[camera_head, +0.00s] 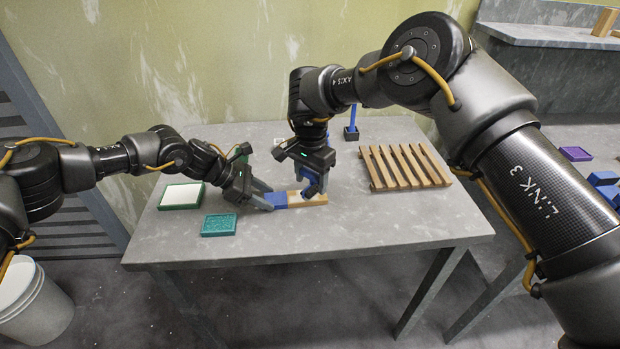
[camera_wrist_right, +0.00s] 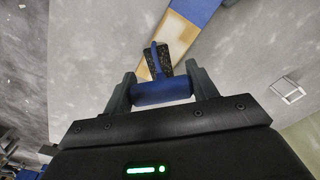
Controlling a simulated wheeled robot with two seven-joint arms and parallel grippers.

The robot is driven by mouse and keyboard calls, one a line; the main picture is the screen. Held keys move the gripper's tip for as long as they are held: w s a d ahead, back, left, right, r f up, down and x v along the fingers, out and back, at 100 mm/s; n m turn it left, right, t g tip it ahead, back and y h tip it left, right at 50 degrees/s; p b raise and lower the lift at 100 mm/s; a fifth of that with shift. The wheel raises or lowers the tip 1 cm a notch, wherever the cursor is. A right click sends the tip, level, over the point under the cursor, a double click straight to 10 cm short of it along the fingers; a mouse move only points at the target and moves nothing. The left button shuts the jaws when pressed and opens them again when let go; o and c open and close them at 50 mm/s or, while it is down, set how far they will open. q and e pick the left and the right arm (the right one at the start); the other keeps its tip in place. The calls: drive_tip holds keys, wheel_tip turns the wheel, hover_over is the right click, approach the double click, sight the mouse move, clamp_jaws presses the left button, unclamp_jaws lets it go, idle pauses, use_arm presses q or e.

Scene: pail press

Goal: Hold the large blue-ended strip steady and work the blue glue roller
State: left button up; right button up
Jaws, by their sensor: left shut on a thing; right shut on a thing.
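The large strip (camera_head: 319,197) is pale wood with a blue end (camera_head: 276,200) and lies on the grey table; its wood (camera_wrist_right: 177,37) and blue end (camera_wrist_right: 196,10) also show in the right wrist view. My left gripper (camera_head: 268,202) is shut on the blue end from the left. My right gripper (camera_head: 309,182) is above the strip, shut on the blue roller's handle. In the right wrist view my right gripper (camera_wrist_right: 162,90) has the blue handle (camera_wrist_right: 162,92) between its fingers. The dark roller head (camera_wrist_right: 155,63) is over the wood; I cannot tell whether it touches.
A slatted wooden rack (camera_head: 404,167) lies to the right on the table (camera_head: 380,218). A green-framed white tray (camera_head: 181,195) and a teal tray (camera_head: 219,224) lie at the left. A blue post on a dark base (camera_head: 351,133) stands behind. The front right of the table is clear.

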drive_tip(key=shift+s+a, duration=0.15)
drive_tip(key=shift+a, duration=1.2)
drive_tip(key=shift+d, duration=0.2)
drive_tip(key=shift+d, duration=1.2)
drive_tip(key=shift+a, duration=0.2)
drive_tip(key=shift+a, duration=1.2)
drive_tip(key=shift+f, duration=0.1)
